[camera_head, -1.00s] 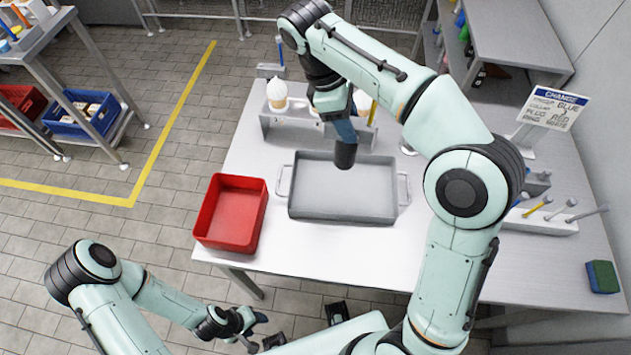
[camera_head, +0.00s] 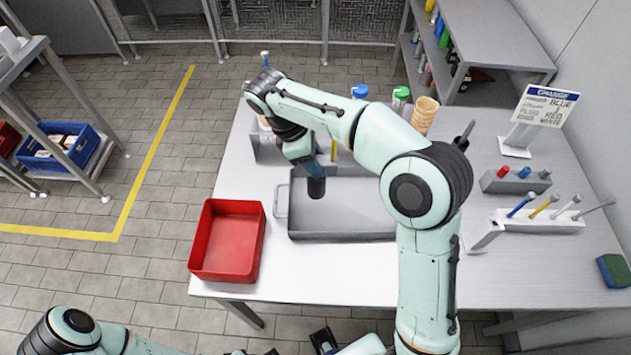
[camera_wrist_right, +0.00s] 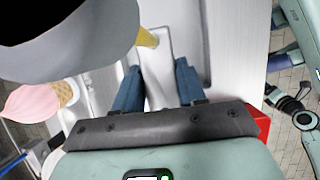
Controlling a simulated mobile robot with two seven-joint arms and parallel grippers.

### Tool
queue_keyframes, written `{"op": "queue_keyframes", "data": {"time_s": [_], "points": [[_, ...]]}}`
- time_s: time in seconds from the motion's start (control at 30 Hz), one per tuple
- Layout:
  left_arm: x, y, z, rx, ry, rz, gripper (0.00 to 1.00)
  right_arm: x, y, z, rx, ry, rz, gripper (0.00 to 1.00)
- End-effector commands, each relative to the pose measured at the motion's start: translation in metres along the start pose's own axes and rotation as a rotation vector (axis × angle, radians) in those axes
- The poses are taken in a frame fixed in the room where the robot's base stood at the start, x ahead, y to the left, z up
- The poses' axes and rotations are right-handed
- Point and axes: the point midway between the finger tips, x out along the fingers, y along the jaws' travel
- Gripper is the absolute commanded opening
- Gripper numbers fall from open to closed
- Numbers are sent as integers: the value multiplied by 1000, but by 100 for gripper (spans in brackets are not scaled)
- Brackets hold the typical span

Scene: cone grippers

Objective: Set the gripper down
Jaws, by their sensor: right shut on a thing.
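My right gripper (camera_head: 308,160) is shut, with a dark cylindrical piece (camera_head: 316,188) hanging below its blue fingers; this looks like part of the held gripper. The piece shows over the back left part of the grey tray (camera_head: 283,215); its height is unclear. In the right wrist view, the blue fingers (camera_wrist_right: 157,82) point up the picture. A large grey body (camera_wrist_right: 75,45) with a black end fills the upper left there; whether it belongs to the held piece is unclear. My left arm enters at lower left; its gripper is almost wholly cut off by the bottom edge.
A red bin (camera_head: 228,240) stands left of the tray. A grey stand (camera_head: 268,150) is behind it, with a pink-topped cone (camera_wrist_right: 40,100) nearby. A rack of coloured sticks (camera_head: 540,218), a block with plugs (camera_head: 515,181) and a sign (camera_head: 546,106) are at right.

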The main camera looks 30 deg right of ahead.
Motion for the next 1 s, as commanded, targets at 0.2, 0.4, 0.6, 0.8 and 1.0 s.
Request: {"op": "queue_keyframes", "data": {"time_s": [0.2,0.4,0.6,0.8,1.0], "points": [[6,-2,1,-1,-2,-1,51,24,0,-10,1,0,1,0],[10,-4,2,-1,-4,-2,51,42,0,-17,0,-1,-1,0],[14,-6,3,-2,-6,-2,51,64,0,-27,0,0,0,0],[13,-6,3,-2,-5,-2,51,63,0,-26,1,2,2,0],[14,-6,3,-2,-6,-2,51,67,0,-28,1,1,1,50]]}}
